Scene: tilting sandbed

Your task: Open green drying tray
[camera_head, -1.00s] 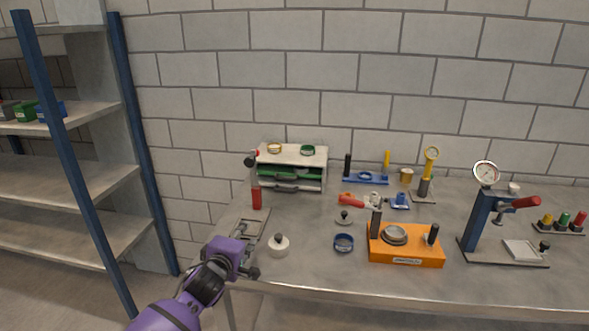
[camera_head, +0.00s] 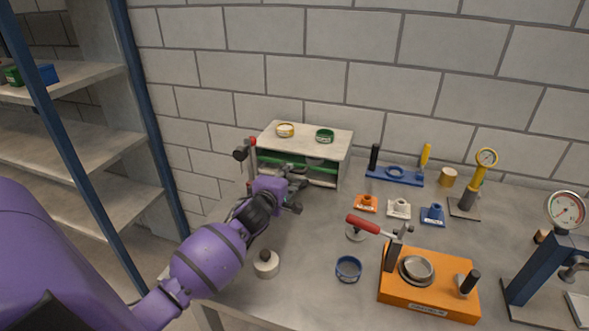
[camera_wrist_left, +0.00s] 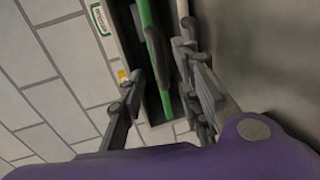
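The green drying tray (camera_head: 300,163) is a green-edged drawer in the upper slot of a small pale cabinet on the bench. It looks shut in the cabinet, partly hidden by my left gripper. My left gripper (camera_head: 298,189) is at the cabinet's front, fingers apart. In the left wrist view, the open gripper (camera_wrist_left: 162,68) has one finger on each side of the tray's green front and handle (camera_wrist_left: 156,60). I cannot tell whether a finger touches it. My right gripper is not in view.
The cabinet top (camera_head: 305,135) bears a yellow ring (camera_head: 285,130) and a green ring (camera_head: 325,135). A white knobbed weight (camera_head: 266,265) and a blue ring (camera_head: 348,269) lie in front. An orange fixture (camera_head: 430,288) with a red-handled clamp stands to the right.

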